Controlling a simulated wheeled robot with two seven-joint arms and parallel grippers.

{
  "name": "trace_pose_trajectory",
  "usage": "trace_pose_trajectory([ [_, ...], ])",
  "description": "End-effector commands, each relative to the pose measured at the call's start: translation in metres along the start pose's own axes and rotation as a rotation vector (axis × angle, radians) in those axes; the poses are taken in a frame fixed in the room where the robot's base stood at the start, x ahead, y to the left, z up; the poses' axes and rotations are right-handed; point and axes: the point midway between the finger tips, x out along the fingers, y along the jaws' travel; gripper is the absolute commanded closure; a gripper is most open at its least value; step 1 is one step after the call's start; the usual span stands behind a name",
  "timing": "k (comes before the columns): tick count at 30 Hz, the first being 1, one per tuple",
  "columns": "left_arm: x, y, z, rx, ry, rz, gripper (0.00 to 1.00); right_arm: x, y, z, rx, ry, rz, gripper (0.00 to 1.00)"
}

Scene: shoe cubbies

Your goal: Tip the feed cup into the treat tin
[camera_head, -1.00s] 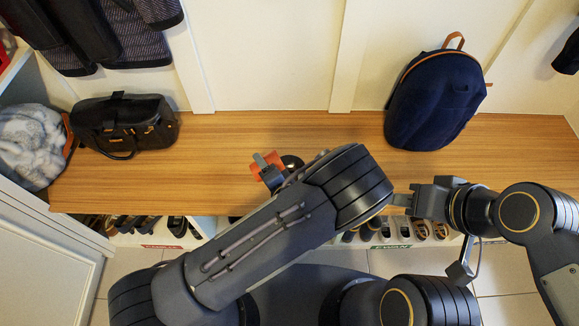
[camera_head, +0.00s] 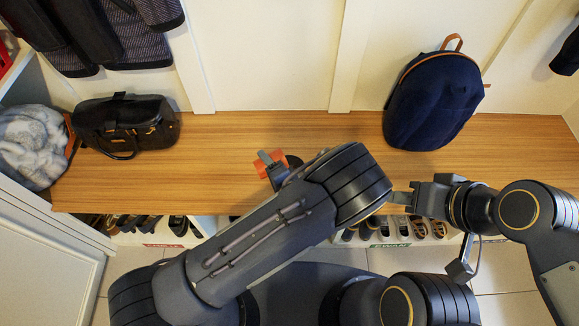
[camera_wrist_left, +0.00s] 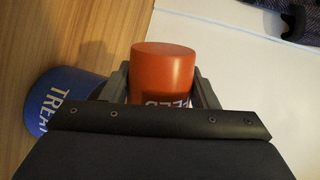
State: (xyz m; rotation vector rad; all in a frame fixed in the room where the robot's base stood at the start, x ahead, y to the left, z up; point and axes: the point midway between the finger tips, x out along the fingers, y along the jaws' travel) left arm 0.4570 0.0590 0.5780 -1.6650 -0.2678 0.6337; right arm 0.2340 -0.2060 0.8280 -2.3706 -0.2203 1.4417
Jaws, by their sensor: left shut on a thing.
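The feed cup (camera_wrist_left: 163,62) is orange-red with white letters, partly hidden by the gripper body. In the left wrist view its flat, plain orange end shows at the top. My left gripper (camera_wrist_left: 163,84) is shut on it, with one finger on each side. The head view shows the cup (camera_head: 275,170) at the front part of the bench, partly covered by my left gripper (camera_head: 268,161). The blue treat tin (camera_wrist_left: 62,98), lettered in white, is left of the cup in the wrist view, partly behind the gripper. My right gripper (camera_head: 402,198) is away from both; its finger gap is unclear.
The wooden bench (camera_head: 330,135) is mostly clear in the middle. A black bag (camera_head: 125,125) and a grey fluffy item (camera_head: 30,145) are at the left, a navy backpack (camera_head: 435,100) at the right. Shoes (camera_head: 420,228) fill cubbies below the front edge.

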Motion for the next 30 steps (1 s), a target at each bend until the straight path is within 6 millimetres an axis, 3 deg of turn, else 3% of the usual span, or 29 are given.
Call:
trace_pose_trajectory([
  [30,-0.0006,-0.0017,-0.0046,0.132,-0.033,-0.020,0.71,-0.0060,-0.0028,-0.0030,0.000,0.000,0.000,0.64],
])
